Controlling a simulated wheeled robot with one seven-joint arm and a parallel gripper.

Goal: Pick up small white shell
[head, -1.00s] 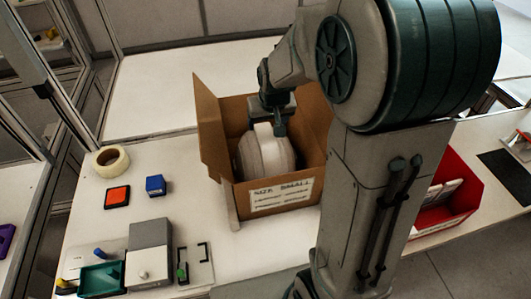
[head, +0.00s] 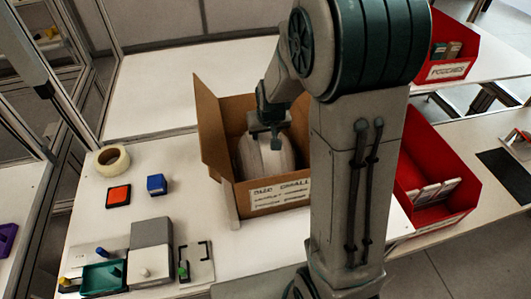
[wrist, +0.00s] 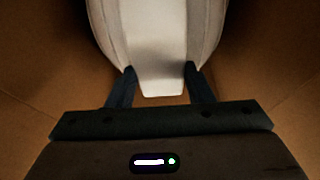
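The small white shell (head: 254,158) lies inside an open cardboard box whose front label reads "SIZE SMALL". My gripper (head: 266,142) reaches down into the box over the shell and hides part of it. In the wrist view, the white shell (wrist: 150,45) fills the upper middle, with a narrower tongue pointing toward my gripper (wrist: 160,88). The two dark fingers are spread, one on each side of this tongue. Small gaps seem to show beside it, and I cannot tell whether the fingertips touch the shell.
The cardboard box (head: 212,140) has tall walls close around my gripper. Red bins (head: 462,190) stand at the right. A tape roll (head: 111,160), an orange pad (head: 118,196), a blue block (head: 156,184) and a grey device (head: 151,245) lie at the left.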

